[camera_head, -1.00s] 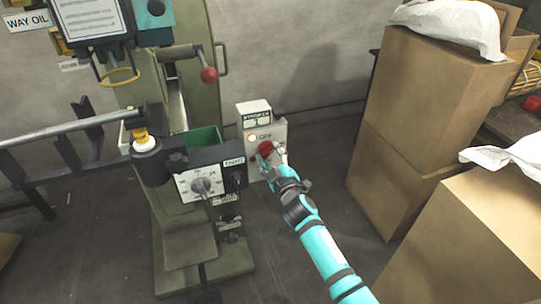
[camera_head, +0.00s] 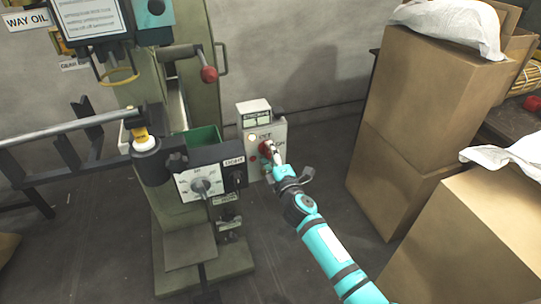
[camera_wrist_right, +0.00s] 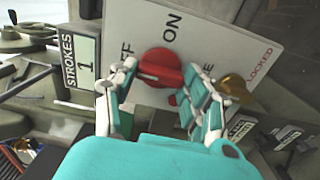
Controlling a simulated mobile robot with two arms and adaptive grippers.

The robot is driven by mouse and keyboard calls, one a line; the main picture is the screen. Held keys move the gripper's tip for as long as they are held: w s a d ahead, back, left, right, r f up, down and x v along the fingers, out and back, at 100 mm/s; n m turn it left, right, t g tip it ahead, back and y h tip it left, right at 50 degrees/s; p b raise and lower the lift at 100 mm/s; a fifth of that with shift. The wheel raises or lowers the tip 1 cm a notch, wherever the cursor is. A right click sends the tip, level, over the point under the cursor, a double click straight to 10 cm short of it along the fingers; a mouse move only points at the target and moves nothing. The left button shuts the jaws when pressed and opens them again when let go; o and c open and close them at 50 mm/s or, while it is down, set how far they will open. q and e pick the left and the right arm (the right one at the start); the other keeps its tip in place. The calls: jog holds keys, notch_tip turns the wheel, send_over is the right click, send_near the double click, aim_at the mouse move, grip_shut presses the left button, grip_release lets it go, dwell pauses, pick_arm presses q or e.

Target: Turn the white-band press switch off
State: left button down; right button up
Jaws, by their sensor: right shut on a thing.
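The switch is a red knob (camera_head: 266,147) on the light panel of a small control box (camera_head: 250,130) beside the green press. In the right wrist view the red knob (camera_wrist_right: 160,68) sits near OFF, ON and LOCKED labels, the OFF label partly covered. I cannot tell surely which label it points to. My right gripper (camera_head: 277,160) reaches it from the lower right, with one finger on each side of the knob, shut on it. A white collar (camera_head: 146,143) shows on the press at left. My left gripper is not in view.
A green press column (camera_head: 200,80) with a red-ball lever (camera_head: 209,74) stands left of the box. A grey dial panel (camera_head: 201,186) is in front. Tall cardboard boxes (camera_head: 430,110) stand at right. A yellow knob (camera_wrist_right: 236,88) is close to my right finger.

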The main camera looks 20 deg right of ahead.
jog(key=shift+f+n, duration=0.1)
jog(key=shift+n, duration=0.2)
jog(key=o, duration=1.2)
jog(key=shift+c, duration=0.2)
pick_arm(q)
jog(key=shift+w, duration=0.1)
pick_arm(e)
jog(key=s, duration=1.2)
jog(key=shift+d, duration=0.2)
